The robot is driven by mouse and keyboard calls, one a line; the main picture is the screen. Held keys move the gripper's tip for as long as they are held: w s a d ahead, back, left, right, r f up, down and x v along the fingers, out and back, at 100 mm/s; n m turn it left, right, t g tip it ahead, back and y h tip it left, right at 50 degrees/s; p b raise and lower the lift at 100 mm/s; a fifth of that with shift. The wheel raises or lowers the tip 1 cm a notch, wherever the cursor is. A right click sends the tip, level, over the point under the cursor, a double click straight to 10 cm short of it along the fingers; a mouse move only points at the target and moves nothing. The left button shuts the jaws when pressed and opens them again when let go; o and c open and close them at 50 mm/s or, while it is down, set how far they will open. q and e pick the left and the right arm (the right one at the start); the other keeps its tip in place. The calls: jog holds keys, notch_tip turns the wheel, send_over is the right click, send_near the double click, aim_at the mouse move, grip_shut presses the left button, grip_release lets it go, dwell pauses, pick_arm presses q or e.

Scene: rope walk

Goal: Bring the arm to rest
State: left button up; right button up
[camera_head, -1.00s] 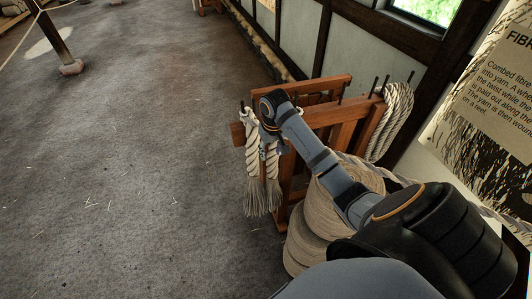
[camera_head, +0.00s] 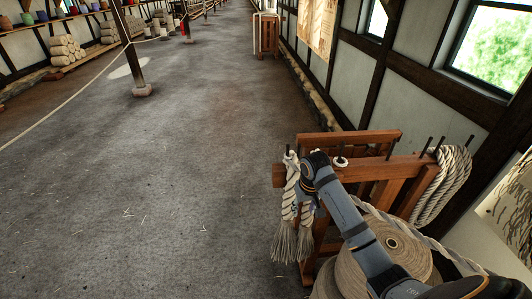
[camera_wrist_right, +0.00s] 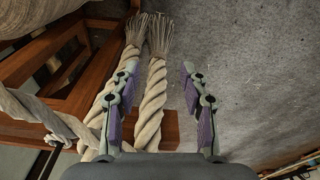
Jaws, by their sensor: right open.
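My right arm (camera_head: 355,225) reaches from the lower right over a wooden rack (camera_head: 395,167). Its gripper is mostly hidden behind the wrist in the head view. In the right wrist view my right gripper (camera_wrist_right: 158,78) is open, its two purple-padded fingers apart. Two pale twisted ropes with frayed ends (camera_wrist_right: 150,100) hang by the rack; one shows between the fingers, the other by the left finger. I cannot tell if they touch. The frayed ropes also show in the head view (camera_head: 284,240), just left of the wrist. My left gripper is not in view.
A large twine spool (camera_head: 415,262) stands under my arm. A coiled white rope (camera_head: 450,185) hangs at the rack's right end. A wall with windows runs along the right. A dark post (camera_head: 128,50) stands far left. The floor (camera_head: 150,190) left of the rack is clear.

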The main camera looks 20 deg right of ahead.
jog(key=s+a+f+n+t, duration=0.1)
jog(key=s+a+n, duration=0.1)
jog(key=s+a, duration=0.5)
jog(key=s+a+f+n+t, duration=0.1)
jog(key=s+a, duration=0.1)
jog(key=s, duration=0.9)
jog(key=s+d+f+b, duration=0.1)
jog(key=f+b, duration=0.2)
jog(key=f, duration=0.9)
jog(key=s+d+f+g+b, duration=0.1)
jog(key=f+b, duration=0.1)
jog(key=f, duration=1.1)
jog(key=s+d+f+b, duration=0.1)
jog(key=s+f+b, duration=0.15)
jog(key=f, duration=0.95)
jog(key=s+f+g+b, duration=0.1)
jog(key=s+f+b, duration=0.4)
jog(key=s+f, duration=1.1)
notch_tip(320, 180, down, 3)
jog(key=shift+s+d+b, duration=0.25)
jog(key=shift+d+b, duration=0.05)
jog(key=shift+d, duration=0.1)
jog(key=shift+c, duration=0.8)
